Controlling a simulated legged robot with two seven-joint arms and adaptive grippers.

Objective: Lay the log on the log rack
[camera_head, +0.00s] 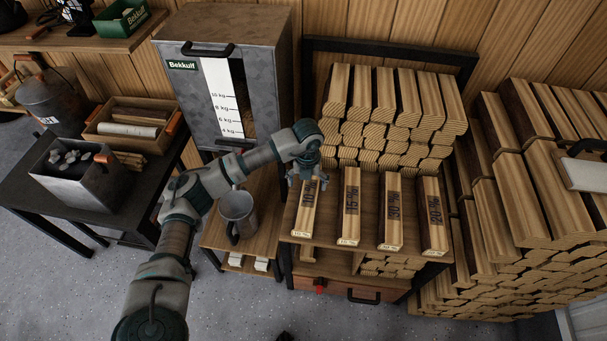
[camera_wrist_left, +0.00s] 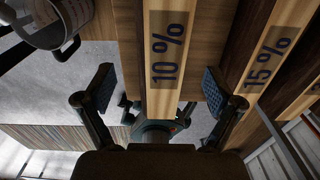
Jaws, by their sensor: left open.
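Wooden logs marked 10 % (camera_head: 305,212), 15 % (camera_head: 349,205), 20 % (camera_head: 433,215) and a similar one (camera_head: 391,212) lie apart in a row on a wooden shelf (camera_head: 328,228). My left gripper (camera_head: 307,174) is over the back part of the 10 % log. In the left wrist view the open fingers (camera_wrist_left: 158,90) stand on either side of the 10 % log (camera_wrist_left: 168,20), with gaps showing; the 15 % log (camera_wrist_left: 272,52) is to the right. A black-framed rack (camera_head: 390,47) behind the row holds stacked split logs (camera_head: 385,110). My right gripper is not seen.
A metal mug (camera_head: 238,214) stands on a low shelf left of the row. A grey Bekkulf bin (camera_head: 225,75) with a kg scale stands behind my left arm. A big log pile (camera_head: 530,190) fills the right. A dark table (camera_head: 85,205) holds boxes at left.

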